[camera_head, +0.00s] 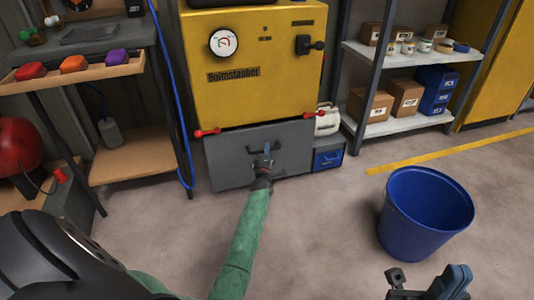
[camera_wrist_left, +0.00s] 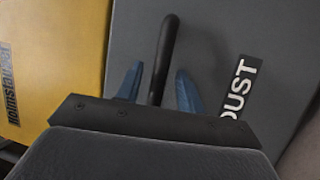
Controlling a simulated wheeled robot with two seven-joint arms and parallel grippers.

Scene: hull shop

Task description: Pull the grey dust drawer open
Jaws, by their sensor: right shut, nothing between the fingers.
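The grey dust drawer (camera_head: 228,160) sits shut at the base of the yellow machine. Its black bar handle (camera_wrist_left: 167,45) stands between the two blue fingers of my left gripper (camera_wrist_left: 157,88) in the left wrist view, with a gap on each side. The word DUST shows on the drawer front. In the head view my left gripper (camera_head: 264,160) is at the handle, its arm in a green sleeve. My right gripper (camera_head: 428,284) is shut and empty at the bottom right, away from the drawer.
The yellow machine (camera_head: 280,60) has red-knobbed latches (camera_head: 207,132) beside the drawer top. A blue bucket (camera_head: 425,215) stands on the floor to the right. A small blue box (camera_head: 328,158) sits beside the drawer. A blue hose (camera_head: 178,110) hangs left. The floor before the drawer is clear.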

